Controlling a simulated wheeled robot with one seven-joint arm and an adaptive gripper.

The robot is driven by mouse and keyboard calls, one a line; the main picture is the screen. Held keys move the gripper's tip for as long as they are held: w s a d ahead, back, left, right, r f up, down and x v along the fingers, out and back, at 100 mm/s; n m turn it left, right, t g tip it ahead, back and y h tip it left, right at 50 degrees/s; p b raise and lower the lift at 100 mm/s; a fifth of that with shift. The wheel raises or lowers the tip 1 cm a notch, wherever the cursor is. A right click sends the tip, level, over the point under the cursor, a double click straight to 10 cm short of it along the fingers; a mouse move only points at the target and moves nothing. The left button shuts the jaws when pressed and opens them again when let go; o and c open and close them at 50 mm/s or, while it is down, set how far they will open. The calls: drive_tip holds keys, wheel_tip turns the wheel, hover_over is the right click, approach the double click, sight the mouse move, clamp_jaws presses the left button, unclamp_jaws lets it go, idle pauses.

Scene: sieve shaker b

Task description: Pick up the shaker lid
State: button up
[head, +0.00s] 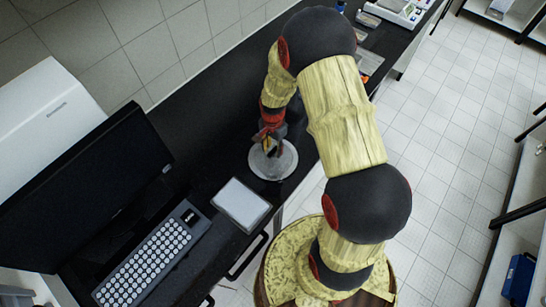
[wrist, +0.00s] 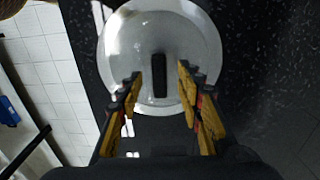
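The shaker lid is a round, clear-grey disc (head: 284,165) on the black bench, below my gripper in the head view. In the wrist view the lid (wrist: 205,60) fills the upper middle, with a black bar-shaped handle (wrist: 159,76) at its centre. My gripper (wrist: 161,82) is open, with one yellow-and-black finger on each side of the handle. A gap shows between the handle and each finger. I cannot tell how far the fingertips are above the lid. In the head view my gripper (head: 268,140) partly covers the lid.
A flat white-topped square item (head: 242,204) lies on the bench left of the lid. A keyboard (head: 152,256) and a black monitor (head: 85,185) are further left. The black bench (head: 205,125) is clear behind the lid. Its front edge runs close to the lid.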

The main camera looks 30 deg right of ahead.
drive_tip(key=shift+f, duration=0.2)
drive_tip(key=shift+c, duration=1.2)
clamp_jaws()
